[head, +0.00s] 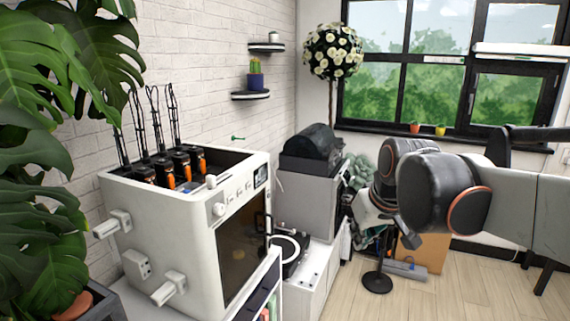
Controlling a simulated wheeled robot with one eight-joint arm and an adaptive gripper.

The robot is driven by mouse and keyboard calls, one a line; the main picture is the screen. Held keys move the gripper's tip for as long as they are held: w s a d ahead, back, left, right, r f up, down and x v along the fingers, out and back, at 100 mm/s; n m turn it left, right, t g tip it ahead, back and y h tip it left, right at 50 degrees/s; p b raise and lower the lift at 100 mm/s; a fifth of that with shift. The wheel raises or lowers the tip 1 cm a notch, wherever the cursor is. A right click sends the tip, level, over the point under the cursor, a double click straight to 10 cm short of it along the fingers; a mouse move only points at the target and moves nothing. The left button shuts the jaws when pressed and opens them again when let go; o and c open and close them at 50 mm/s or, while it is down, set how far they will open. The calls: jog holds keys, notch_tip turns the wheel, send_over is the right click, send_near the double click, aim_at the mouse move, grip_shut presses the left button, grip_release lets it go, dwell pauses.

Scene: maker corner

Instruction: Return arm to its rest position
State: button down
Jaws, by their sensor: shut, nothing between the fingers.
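My arm reaches in from the right edge and bends at large dark joints with orange rings, right of centre. My gripper (411,247) is partly hidden behind these joints. Only a small dark grey part of it shows below them, pointing down. It looks shut, with nothing seen in it. It is in the air, apart from the printer and the cabinet.
A white 3D printer (180,240) stands at the left beside a large-leaved plant (45,150). A turntable (290,250) and grey cabinet (307,200) stand behind it. A round black stand base (377,283) is on the floor below my arm. Floor (450,300) at front right is clear.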

jog(key=s+d+f+m, duration=0.1)
jog(key=s+f, duration=0.2)
jog(key=s, duration=0.3)
jog(key=s+d+f+m+b, duration=0.1)
jog(key=s+f, duration=0.2)
jog(key=s, duration=0.4)
jog(key=s+d+f+t+h, duration=0.1)
jog(key=s+f, duration=0.3)
jog(key=s, duration=0.2)
jog(key=shift+s+d+m, duration=0.2)
jog(key=shift+d+m, duration=0.15)
jog(key=shift+m, duration=0.05)
